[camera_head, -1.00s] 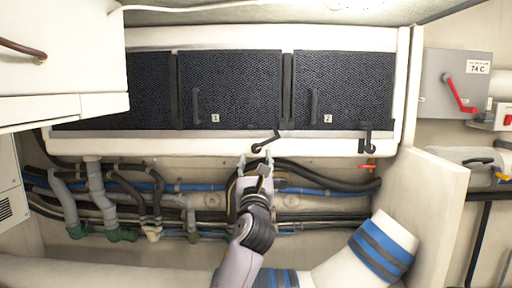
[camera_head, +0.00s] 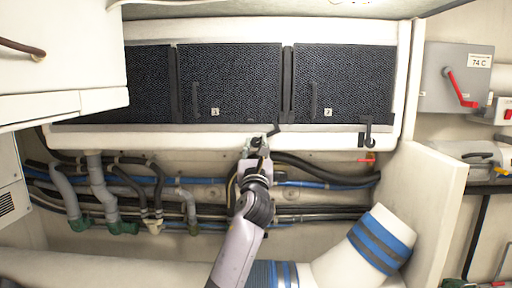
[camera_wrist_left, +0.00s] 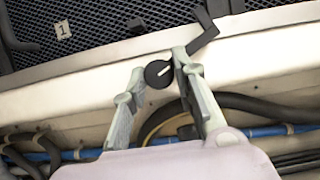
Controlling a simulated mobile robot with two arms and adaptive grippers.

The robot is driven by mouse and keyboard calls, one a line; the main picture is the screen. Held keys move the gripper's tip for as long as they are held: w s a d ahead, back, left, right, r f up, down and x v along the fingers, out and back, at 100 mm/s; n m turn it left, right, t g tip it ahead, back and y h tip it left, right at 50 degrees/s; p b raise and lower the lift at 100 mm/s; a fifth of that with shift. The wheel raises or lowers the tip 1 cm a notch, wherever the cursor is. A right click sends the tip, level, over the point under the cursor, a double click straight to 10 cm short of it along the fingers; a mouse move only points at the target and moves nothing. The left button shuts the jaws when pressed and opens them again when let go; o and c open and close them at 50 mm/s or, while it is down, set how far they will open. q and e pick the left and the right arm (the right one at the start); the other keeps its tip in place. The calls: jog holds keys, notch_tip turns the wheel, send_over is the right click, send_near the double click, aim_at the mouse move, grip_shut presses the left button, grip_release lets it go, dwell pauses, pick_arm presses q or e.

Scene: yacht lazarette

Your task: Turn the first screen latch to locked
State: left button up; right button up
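The first screen (camera_head: 235,80), a dark mesh panel labelled 1, sits above a white sill. Its latch (camera_head: 276,129) is on the sill below. In the left wrist view the latch has a round black knob (camera_wrist_left: 158,73) with a white mark and a bent black lever (camera_wrist_left: 205,30) reaching up to the right. My left gripper (camera_head: 256,144) is at the latch from below. In the left wrist view its fingers (camera_wrist_left: 159,70) stand apart on either side of the knob, very close to it; firm contact cannot be seen. My right gripper is not in view.
The second screen (camera_head: 345,80) has its own black latch (camera_head: 367,135) to the right. Hoses and blue pipes (camera_head: 310,184) run behind and below my left gripper. A white cabinet (camera_head: 60,60) juts out at upper left. A white panel (camera_head: 432,200) stands at the right.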

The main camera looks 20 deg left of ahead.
pick_arm(q)
grip_shut()
dwell(0.3)
